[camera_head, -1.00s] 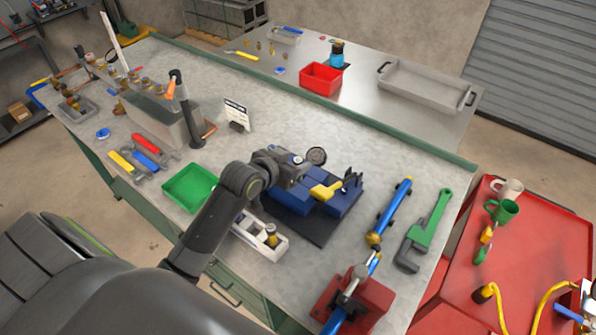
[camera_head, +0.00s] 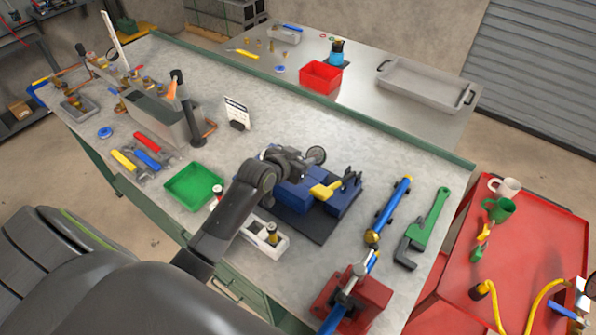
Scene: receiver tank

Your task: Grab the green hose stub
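A short green piece with a yellow end (camera_head: 479,249), which looks like the green hose stub, lies on the red cart top (camera_head: 530,240) at the right. It is in front of the green mug (camera_head: 499,210). My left arm reaches in from the lower left over the workbench. My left gripper (camera_head: 312,160) is by the blue vise-like block, far to the left of the green piece and apart from it. Its fingers cannot be made out clearly. My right gripper does not show.
A green pipe wrench (camera_head: 427,228), a blue bar tool (camera_head: 389,210) and a red block (camera_head: 352,303) lie between the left gripper and the cart. A white mug (camera_head: 505,188) and yellow hose (camera_head: 545,300) are also on the cart. The cart's middle is clear.

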